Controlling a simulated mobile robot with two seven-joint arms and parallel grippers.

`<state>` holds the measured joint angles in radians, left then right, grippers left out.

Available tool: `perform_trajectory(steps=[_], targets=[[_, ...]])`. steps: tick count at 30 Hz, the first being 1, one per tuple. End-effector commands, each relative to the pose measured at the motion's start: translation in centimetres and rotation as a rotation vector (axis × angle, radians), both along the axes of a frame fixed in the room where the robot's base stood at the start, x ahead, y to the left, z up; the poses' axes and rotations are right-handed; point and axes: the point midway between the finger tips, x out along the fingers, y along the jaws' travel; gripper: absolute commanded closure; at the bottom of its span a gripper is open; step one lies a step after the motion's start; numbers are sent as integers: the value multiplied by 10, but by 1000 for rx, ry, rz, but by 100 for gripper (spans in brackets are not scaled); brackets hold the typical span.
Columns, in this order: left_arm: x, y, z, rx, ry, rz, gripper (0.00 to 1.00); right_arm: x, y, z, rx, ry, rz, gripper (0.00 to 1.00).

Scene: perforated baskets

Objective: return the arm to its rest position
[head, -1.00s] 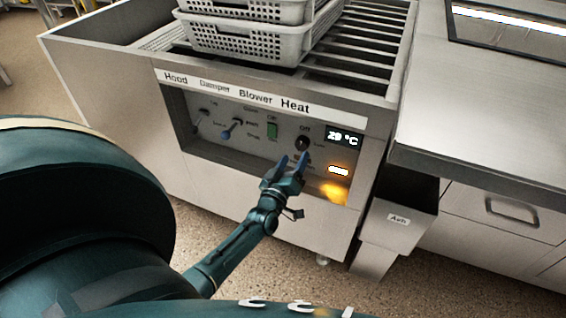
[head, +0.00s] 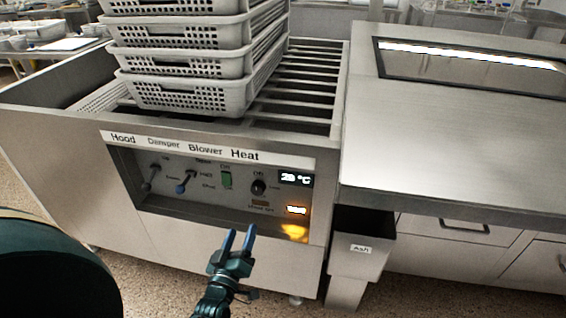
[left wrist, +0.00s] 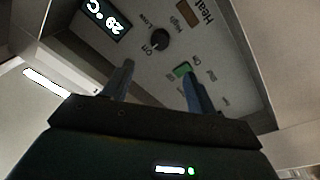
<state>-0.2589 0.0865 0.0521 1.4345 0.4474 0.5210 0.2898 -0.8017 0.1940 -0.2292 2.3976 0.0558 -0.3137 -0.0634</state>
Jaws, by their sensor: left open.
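My left gripper (head: 239,240) is open and empty in front of the lower part of the control panel (head: 215,205), apart from it as far as I can tell. In the left wrist view its two fingers (left wrist: 155,84) stand apart with nothing between them, and the panel shows beyond them. The panel carries a black Heat knob (head: 258,187), a green Blower switch (head: 226,180), two levers under Hood and Damper, and a display (head: 296,178) that appears to read 29 °C. The knob also shows in the left wrist view (left wrist: 160,39). My right gripper is not in view.
Stacked grey perforated baskets (head: 180,93) stand on the slatted rack (head: 300,75) above the panel. A steel counter (head: 450,150) is at the right, with an Ash bin (head: 360,255) below its left edge. Speckled floor (head: 150,285) lies in front.

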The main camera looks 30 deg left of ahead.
Motion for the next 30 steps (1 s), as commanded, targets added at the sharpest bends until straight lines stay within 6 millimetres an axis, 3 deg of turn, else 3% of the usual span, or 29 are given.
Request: perform_trajectory(steps=[5, 8, 11, 15, 21, 25, 30], targets=[[0, -2, 4, 6, 8, -8, 42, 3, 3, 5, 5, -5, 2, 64], [-4, -16, 21, 39, 53, -55, 42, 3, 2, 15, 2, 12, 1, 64], [-14, -45, 49, 112, 145, -150, 42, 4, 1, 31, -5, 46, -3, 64], [-43, -96, 94, 262, 319, -322, 42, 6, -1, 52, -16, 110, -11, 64], [-95, -150, 150, 458, 528, -522, 42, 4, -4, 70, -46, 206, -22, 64], [-122, -169, 175, 539, 617, -600, 42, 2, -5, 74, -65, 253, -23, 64], [-139, -178, 186, 588, 672, -646, 42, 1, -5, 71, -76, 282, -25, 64]])
